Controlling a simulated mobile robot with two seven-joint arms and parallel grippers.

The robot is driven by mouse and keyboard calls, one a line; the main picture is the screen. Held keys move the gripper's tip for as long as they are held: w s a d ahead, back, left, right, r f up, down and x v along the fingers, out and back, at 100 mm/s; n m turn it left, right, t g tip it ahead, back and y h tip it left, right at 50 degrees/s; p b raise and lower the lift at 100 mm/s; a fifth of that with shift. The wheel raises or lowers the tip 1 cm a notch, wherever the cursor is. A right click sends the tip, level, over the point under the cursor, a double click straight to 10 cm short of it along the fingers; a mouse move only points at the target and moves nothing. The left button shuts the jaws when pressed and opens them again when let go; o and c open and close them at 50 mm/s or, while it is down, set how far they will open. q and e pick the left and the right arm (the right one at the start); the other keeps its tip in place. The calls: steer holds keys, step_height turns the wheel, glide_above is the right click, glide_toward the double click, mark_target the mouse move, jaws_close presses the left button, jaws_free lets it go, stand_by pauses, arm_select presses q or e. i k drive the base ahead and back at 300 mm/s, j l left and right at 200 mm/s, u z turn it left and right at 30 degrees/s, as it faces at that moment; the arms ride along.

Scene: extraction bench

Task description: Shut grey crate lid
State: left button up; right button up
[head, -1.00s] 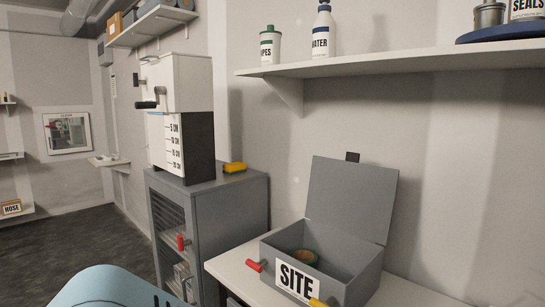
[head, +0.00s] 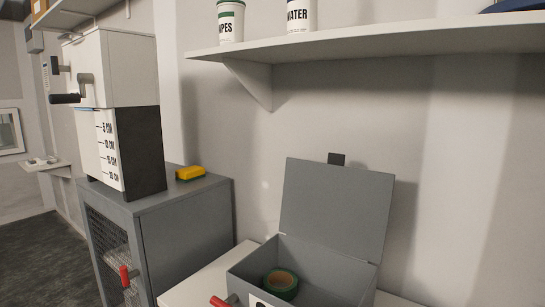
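The grey crate (head: 345,284) stands on a white bench at the lower middle of the head view, its front cut off by the bottom edge. A roll of green and tan tape (head: 281,283) lies inside the crate. A red handle (head: 222,301) shows at the crate's left side. Neither of my grippers is in view.
A white shelf (head: 380,43) with a wipes tub (head: 230,22) and a water bottle (head: 298,14) hangs above the crate. A grey cabinet (head: 185,235) stands left of the bench, bearing a white and black device (head: 125,115) and a yellow sponge (head: 190,173).

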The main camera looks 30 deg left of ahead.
mark_target(335, 206)
steer(key=i+j+u, duration=0.25)
steer(key=i+j, duration=0.5)
steer(key=j, duration=0.1)
